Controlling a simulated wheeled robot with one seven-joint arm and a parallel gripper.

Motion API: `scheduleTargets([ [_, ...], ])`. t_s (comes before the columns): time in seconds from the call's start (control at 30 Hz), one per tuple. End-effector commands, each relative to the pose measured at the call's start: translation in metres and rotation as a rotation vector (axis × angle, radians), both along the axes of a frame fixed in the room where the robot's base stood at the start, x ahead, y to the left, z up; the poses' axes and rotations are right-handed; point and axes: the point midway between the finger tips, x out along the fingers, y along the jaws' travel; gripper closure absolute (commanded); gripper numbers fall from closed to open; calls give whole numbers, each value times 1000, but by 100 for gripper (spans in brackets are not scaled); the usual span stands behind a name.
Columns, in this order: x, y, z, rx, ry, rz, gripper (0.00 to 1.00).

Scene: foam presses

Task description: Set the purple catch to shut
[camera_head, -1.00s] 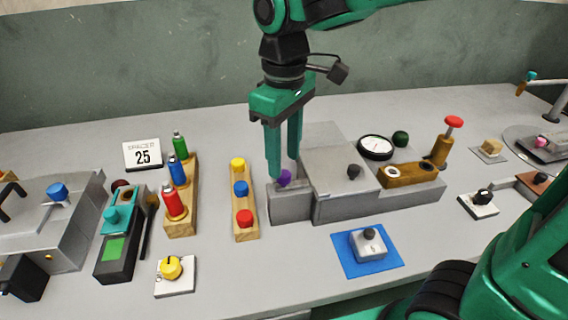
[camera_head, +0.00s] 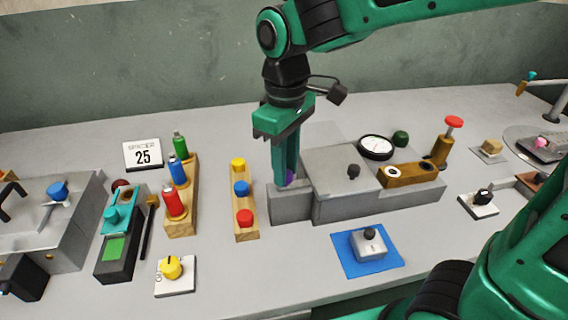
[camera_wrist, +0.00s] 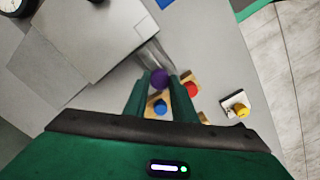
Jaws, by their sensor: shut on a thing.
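The purple catch (camera_head: 290,176) is a small round knob on top of the low grey block (camera_head: 290,208) at the left side of the grey press (camera_head: 338,182). My gripper (camera_head: 284,182) points down over that block, with its green fingers closed on the catch, which they mostly hide in the head view. In the wrist view the purple catch (camera_wrist: 159,78) shows between the tips of my gripper (camera_wrist: 160,82). A pale slot runs along the block beside it.
A wooden strip with yellow, blue and red buttons (camera_head: 241,189) stands just left of the block. A blue mat (camera_head: 346,266) with a grey weight lies in front. A round dial (camera_head: 376,147) and a brown block (camera_head: 410,174) sit to the right.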

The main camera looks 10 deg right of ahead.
Motion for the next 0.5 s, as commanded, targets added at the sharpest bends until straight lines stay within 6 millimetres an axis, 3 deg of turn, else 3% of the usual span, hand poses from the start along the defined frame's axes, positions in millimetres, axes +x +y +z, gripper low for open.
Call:
scheduleTargets([
  [0.23, 1, -31, 1, 1, -4, -7, 100],
  [0.5, 2, -36, 1, -1, -2, -9, 100],
])
